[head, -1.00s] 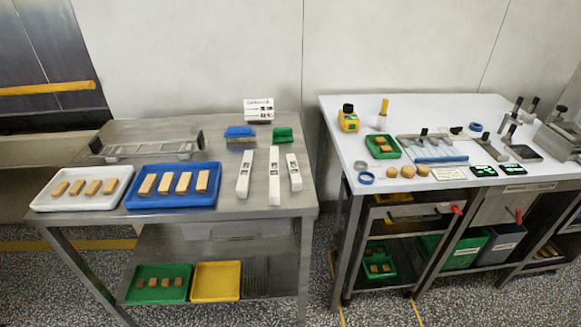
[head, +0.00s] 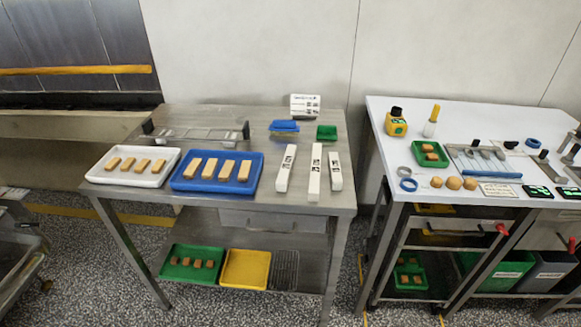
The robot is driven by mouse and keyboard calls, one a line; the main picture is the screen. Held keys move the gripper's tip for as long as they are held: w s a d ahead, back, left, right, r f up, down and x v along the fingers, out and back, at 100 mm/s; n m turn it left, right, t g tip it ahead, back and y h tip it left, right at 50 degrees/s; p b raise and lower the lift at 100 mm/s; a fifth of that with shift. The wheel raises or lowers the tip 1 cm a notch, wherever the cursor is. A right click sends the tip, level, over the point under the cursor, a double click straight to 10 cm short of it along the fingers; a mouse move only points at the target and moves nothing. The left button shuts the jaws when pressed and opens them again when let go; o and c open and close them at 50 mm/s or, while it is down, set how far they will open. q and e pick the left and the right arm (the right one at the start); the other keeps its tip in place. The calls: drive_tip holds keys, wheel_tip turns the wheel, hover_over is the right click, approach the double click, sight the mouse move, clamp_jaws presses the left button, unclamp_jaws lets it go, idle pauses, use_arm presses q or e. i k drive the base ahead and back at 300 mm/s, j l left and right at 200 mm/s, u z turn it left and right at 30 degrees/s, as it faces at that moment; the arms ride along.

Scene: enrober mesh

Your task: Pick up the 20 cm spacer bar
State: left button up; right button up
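Three white bars with black printed marks lie side by side on the right part of the steel table (head: 230,211). The left bar (head: 284,176) is of middle length. The middle bar (head: 314,184) looks longest and its near end reaches closest to the table's front edge. The right bar (head: 336,182) looks shortest. The print is too small to read, so I cannot tell which one is the 20 cm spacer bar. Neither of my grippers is in view.
Left of the bars are a blue tray (head: 177,184) and a white tray (head: 92,174) with brown blocks. Behind stand a sign (head: 305,99), a blue brush-like item (head: 284,126) and a green one (head: 326,132). A white-topped bench (head: 375,109) stands right, across a gap.

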sight(281, 183)
drive_tip(key=i+l+u, duration=0.2)
drive_tip(key=l, duration=0.15)
drive_tip(key=i+l+u, duration=0.15)
drive_tip(key=l, duration=0.2)
drive_tip(key=i+l+u, duration=0.2)
drive_tip(key=l, duration=0.2)
drive_tip(key=l+u, duration=0.2)
drive_tip(key=l, duration=0.2)
